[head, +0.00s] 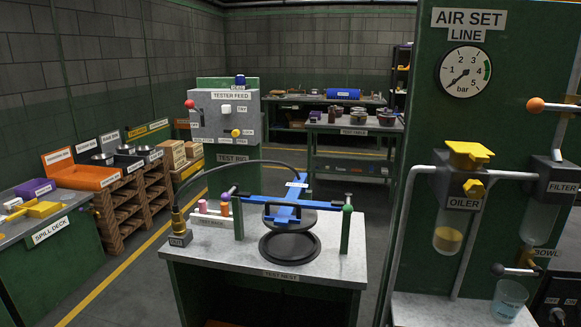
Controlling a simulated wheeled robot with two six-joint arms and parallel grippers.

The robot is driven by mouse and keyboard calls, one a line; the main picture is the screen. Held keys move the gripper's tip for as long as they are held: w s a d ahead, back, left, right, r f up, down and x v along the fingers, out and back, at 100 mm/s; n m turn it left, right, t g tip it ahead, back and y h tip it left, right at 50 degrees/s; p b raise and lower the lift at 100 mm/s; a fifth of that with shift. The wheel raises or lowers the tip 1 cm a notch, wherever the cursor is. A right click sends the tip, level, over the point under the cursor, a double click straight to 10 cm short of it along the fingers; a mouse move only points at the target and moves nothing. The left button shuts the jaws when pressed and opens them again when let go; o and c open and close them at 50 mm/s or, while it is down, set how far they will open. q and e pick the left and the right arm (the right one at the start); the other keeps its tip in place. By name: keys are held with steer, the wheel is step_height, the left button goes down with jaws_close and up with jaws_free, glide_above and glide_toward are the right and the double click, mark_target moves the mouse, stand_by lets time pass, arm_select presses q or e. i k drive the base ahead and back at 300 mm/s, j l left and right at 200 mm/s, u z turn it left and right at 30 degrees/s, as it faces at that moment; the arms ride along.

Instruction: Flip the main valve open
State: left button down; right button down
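On the green panel (420,130) marked AIR SET LINE at the right, a lever with an orange ball knob (536,104) reaches left from the pipe at the right picture edge. It lies about level, across the steep pipe. No label naming it the main valve shows, and its right end is cut off. The pressure gauge (465,72) above left has its needle at the low end of the scale. The filter (552,180) hangs below the lever, and the oiler (455,205) with a yellow cap is to its left. Neither of my grippers is in view.
A dark-knobbed handle (497,268) sticks out below the filter, above a clear cup (509,300). The test nest bench (335,262) with a blue cross-shaped part (288,205) stands left of the panel. Floor is open between benches (140,275).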

mark_target(535, 105)
steer(key=z, duration=1.3)
